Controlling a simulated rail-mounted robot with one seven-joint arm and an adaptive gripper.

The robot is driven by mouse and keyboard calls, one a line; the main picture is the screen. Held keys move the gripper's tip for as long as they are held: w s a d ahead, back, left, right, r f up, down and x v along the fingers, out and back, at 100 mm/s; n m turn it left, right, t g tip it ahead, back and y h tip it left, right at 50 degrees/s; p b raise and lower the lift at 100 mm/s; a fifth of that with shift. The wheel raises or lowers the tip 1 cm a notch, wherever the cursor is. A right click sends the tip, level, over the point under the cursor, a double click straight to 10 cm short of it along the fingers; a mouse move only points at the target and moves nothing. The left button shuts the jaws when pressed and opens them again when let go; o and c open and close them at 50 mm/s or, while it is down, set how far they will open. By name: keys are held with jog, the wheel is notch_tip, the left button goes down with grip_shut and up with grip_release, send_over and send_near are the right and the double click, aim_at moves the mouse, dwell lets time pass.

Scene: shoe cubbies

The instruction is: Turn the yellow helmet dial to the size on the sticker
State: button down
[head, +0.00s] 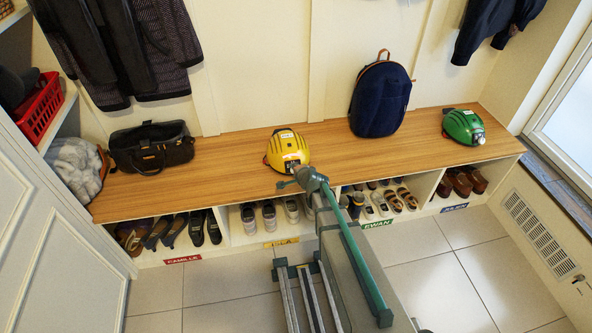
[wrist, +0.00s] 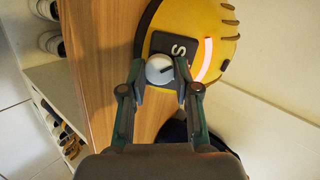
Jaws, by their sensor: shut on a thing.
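The yellow helmet (head: 282,150) sits on the wooden bench, with small white labels whose writing is too small to read in the head view. In the wrist view the helmet (wrist: 216,28) shows a dark plate (wrist: 183,46) with a white letter S beside a round grey-white dial (wrist: 158,66). A dark pointer mark on the dial points right and slightly up in the picture. My gripper (wrist: 160,73) is shut on the dial, one finger at each side. In the head view my gripper (head: 298,169) reaches the helmet's front; the dial is hidden there.
The bench (head: 225,165) is clear on both sides of the helmet. A black bag (head: 152,148) stands left, a navy backpack (head: 381,99) right, and a green helmet (head: 464,126) at the far right. Shoe cubbies with coloured name tags (head: 182,260) lie below.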

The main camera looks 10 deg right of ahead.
jog(key=n, duration=0.3)
jog(key=shift+r+p, duration=0.1)
jog(key=shift+p, duration=0.2)
jog(key=shift+n, duration=0.3)
jog(key=c, duration=0.8)
grip_release()
jog(key=v, duration=1.2)
jog(key=shift+w+a+r, duration=0.1)
jog(key=shift+a, duration=0.15)
